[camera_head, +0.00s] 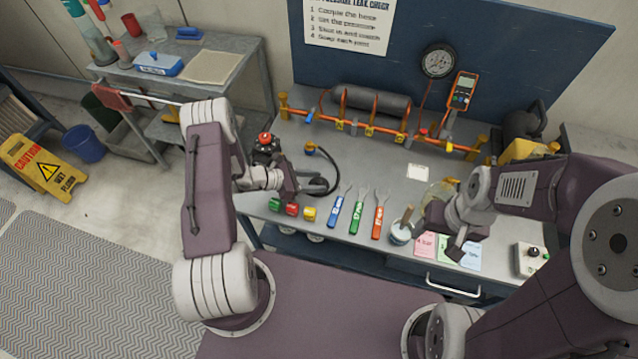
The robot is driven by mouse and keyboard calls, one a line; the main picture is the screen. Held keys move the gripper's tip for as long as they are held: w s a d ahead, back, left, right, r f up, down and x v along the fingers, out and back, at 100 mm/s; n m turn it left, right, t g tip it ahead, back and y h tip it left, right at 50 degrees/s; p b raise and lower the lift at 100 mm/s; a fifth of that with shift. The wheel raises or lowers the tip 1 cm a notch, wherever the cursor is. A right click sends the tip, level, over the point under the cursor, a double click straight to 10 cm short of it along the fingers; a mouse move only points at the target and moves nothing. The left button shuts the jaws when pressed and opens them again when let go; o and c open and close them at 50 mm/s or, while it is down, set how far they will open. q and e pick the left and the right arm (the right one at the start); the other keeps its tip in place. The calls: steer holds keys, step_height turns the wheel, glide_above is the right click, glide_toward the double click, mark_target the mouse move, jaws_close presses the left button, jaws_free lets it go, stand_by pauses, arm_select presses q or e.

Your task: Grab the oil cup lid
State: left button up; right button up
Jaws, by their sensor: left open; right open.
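I cannot pick out an oil cup lid with certainty. A small cup (401,233) with a brush (407,215) standing in it is at the bench's front edge. A pale translucent round thing (438,190) lies behind my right gripper and is partly covered by it; I cannot tell if it is a lid. My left gripper (318,184) is open over the left part of the bench, by a black hose. My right gripper (438,236) is open over the front edge, right of the cup. Both look empty.
Coloured blocks (291,209) and blue, green and red wrenches (357,212) lie along the front of the grey bench (385,160). A black pump with a red knob (265,138) stands at left. An orange pipe rig (375,131) spans the back. Coloured cards (447,250) lie at front right.

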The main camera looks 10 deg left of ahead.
arm_select(q)
steer(key=shift+a, duration=0.1)
steer(key=c, duration=0.6)
jaws_close()
steer(key=shift+r, duration=0.65)
step_height(320, 180, up, 3)
steer(key=shift+r, duration=0.1)
steer(key=s+d+r+b, duration=0.2)
steer(key=d+r, duration=0.4)
steer(key=d, duration=0.5)
steer(key=shift+d+r, duration=0.25)
steer(key=shift+r, duration=0.05)
